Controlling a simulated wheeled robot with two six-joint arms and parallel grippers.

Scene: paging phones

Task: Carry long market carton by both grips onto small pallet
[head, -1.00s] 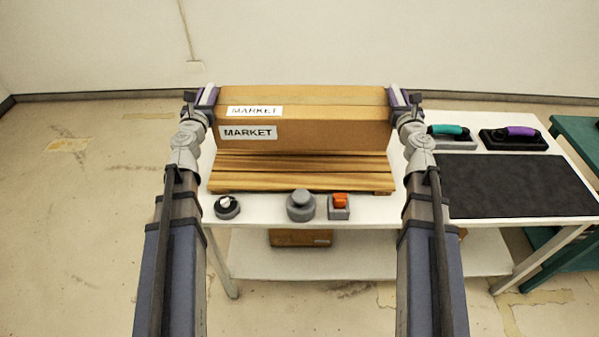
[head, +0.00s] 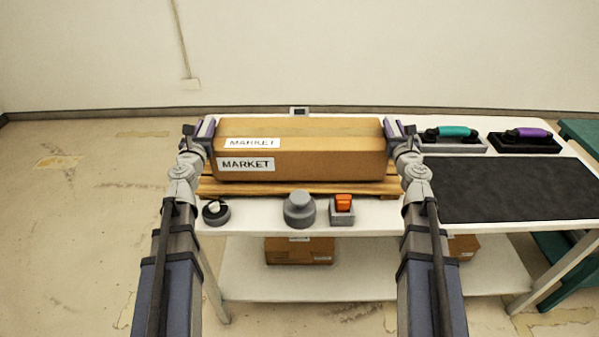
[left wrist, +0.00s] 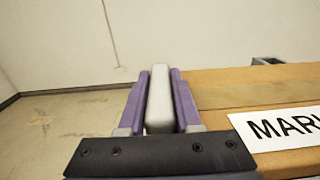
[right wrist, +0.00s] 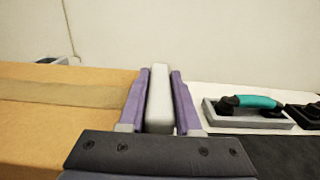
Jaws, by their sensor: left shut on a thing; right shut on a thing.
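The long market carton (head: 300,160) is a brown box with white MARKET labels, level above the slatted wooden small pallet (head: 300,189). Its underside is very near the slats; I cannot tell whether it touches. My left gripper (head: 204,130) is shut on the carton's left grip, a pale grey bar (left wrist: 159,100) between purple fingers in the left wrist view. My right gripper (head: 394,130) is shut on the right grip, a matching bar (right wrist: 159,100) in the right wrist view. The carton hides most of the pallet; its front slats show.
The pallet is on a white table (head: 460,228). A round grey knob (head: 299,210), an orange switch (head: 343,204) and a small dial (head: 216,212) stand along the front edge. At the right are a dark mat (head: 505,189), a teal-handled tool (head: 450,138) and a purple-handled tool (head: 525,140).

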